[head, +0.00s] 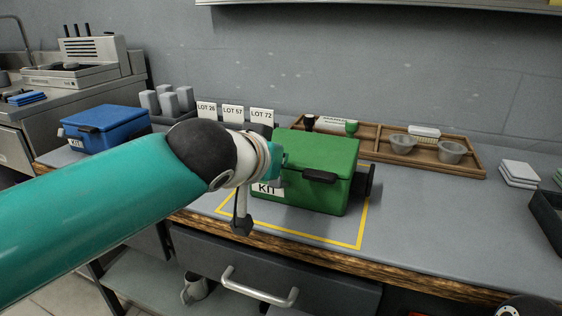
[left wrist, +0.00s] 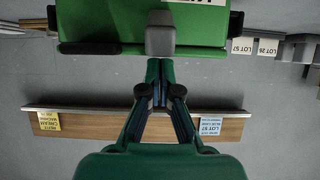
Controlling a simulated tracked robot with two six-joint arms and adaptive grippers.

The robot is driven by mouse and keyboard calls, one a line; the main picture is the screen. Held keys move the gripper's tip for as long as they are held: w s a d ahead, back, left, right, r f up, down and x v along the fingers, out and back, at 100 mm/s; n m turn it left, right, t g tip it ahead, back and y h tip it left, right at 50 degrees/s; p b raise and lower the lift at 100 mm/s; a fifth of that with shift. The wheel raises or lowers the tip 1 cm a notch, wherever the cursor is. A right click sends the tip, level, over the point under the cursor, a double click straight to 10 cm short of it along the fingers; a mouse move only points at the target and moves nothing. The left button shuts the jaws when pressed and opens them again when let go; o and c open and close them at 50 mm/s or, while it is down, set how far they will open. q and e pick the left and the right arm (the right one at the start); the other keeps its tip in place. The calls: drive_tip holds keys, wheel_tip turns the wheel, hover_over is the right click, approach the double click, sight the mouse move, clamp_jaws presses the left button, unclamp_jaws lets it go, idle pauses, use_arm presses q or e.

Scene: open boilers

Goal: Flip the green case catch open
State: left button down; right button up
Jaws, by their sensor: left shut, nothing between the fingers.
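The green case (head: 320,152) stands on the bench inside a yellow outline, its lid down. A dark catch piece (head: 320,177) shows on its front, right of the KIT label. In the left wrist view the case (left wrist: 110,18) is upside down at the top, with a dark piece (left wrist: 90,47) along its edge. My left gripper (left wrist: 160,65) is shut and empty, tips pointing at the case. A grey block (left wrist: 160,35) lies just beyond the tips; I cannot tell what it belongs to or whether they touch. In the head view my wrist mostly hides the gripper (head: 281,157).
A blue case (head: 105,127) stands at the left. Behind are LOT cards (head: 233,113) and a wooden tray (head: 440,166) with bowls. White tiles (head: 520,174) lie at the right. A drawer handle (head: 258,290) juts out below the bench edge.

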use_arm(q)
drive_tip(key=shift+w+d, duration=0.1)
drive_tip(key=shift+w, duration=0.1)
idle(0.3)
